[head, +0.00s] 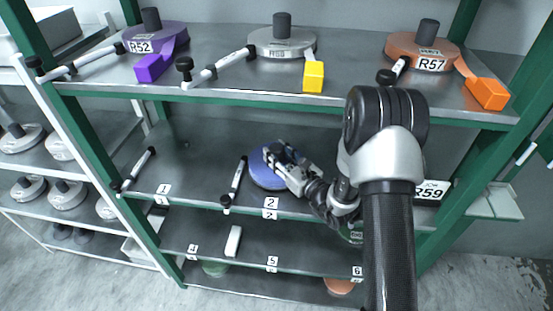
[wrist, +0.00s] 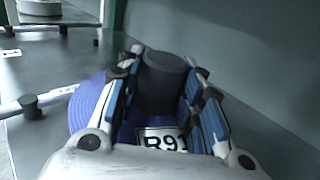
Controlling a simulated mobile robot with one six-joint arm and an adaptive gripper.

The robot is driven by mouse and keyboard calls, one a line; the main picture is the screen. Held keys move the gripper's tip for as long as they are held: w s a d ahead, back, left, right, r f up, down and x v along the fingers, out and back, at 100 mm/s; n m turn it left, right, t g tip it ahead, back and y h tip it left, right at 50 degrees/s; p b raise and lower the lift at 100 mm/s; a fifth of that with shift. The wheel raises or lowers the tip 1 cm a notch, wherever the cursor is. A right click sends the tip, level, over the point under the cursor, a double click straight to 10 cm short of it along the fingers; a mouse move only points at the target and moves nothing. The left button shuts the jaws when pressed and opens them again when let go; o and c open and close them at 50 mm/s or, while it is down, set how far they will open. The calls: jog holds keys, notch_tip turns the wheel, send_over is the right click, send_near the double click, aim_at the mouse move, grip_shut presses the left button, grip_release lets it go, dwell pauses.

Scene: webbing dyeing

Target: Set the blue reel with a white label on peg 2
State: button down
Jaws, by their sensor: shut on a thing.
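The blue reel (head: 262,178) is on the middle shelf, behind the labels marked 2 (head: 270,202). In the wrist view the blue reel (wrist: 85,108) shows a white label (wrist: 160,139) reading R9 and a partly hidden last character. My gripper (head: 278,152) comes from the right and is closed on the black upright cylinder at the reel's middle. In the wrist view my gripper (wrist: 165,85) has a blue-padded finger on each side of this cylinder (wrist: 163,82). The reel looks level. I cannot tell whether it touches the shelf, and no separate peg 2 shows.
The upper shelf holds a purple reel (head: 160,38), a grey reel (head: 270,42) and an orange reel (head: 410,50), with tails hanging. Spot 1 (head: 163,188) is bare. A white block (head: 233,240) lies on the lower shelf.

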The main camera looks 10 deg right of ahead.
jog(key=shift+w+d+b, duration=0.1)
jog(key=shift+w+d, duration=0.4)
jog(key=shift+w, duration=0.95)
jog(key=shift+w+d+b, duration=0.1)
jog(key=shift+w+d, duration=0.35)
jog(key=shift+w, duration=1.05)
jog(key=shift+w+d+b, duration=0.1)
jog(key=shift+w+d, duration=0.4)
jog(key=shift+w, duration=0.95)
jog(key=shift+f+b, duration=1.1)
jog(key=shift+f, duration=0.25)
jog(key=c, duration=1.3)
grip_release()
jog(key=o, duration=0.3)
jog(key=shift+s+f, duration=0.1)
jog(key=shift+f, duration=0.05)
